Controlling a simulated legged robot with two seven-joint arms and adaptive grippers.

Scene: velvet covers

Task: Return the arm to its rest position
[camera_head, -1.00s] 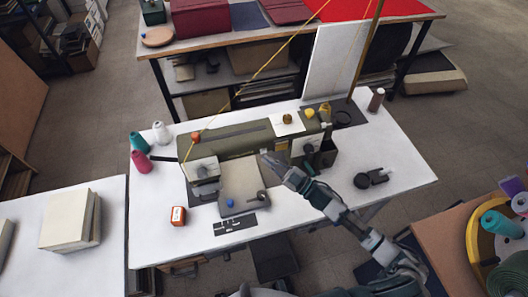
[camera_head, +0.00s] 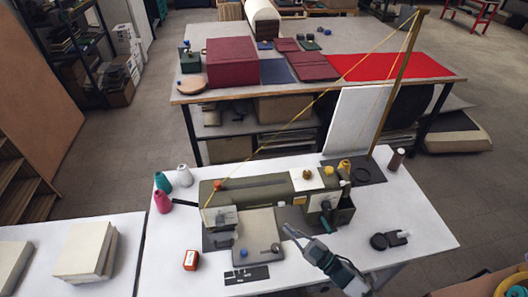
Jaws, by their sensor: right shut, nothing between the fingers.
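My right gripper (camera_head: 291,232) is over the front of the white table (camera_head: 190,225), its arm coming in from the bottom right. Its fingers are together and hold nothing. It is just right of the sewing machine's grey bed plate (camera_head: 258,235), below the olive machine body (camera_head: 265,192). Whether it touches anything is hard to tell. My left gripper does not show.
A red box (camera_head: 190,260) and a dark slotted plate (camera_head: 246,275) lie at the front. A wooden post (camera_head: 400,90) carries a yellow thread. A pale book stack (camera_head: 87,251) sits on the left table.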

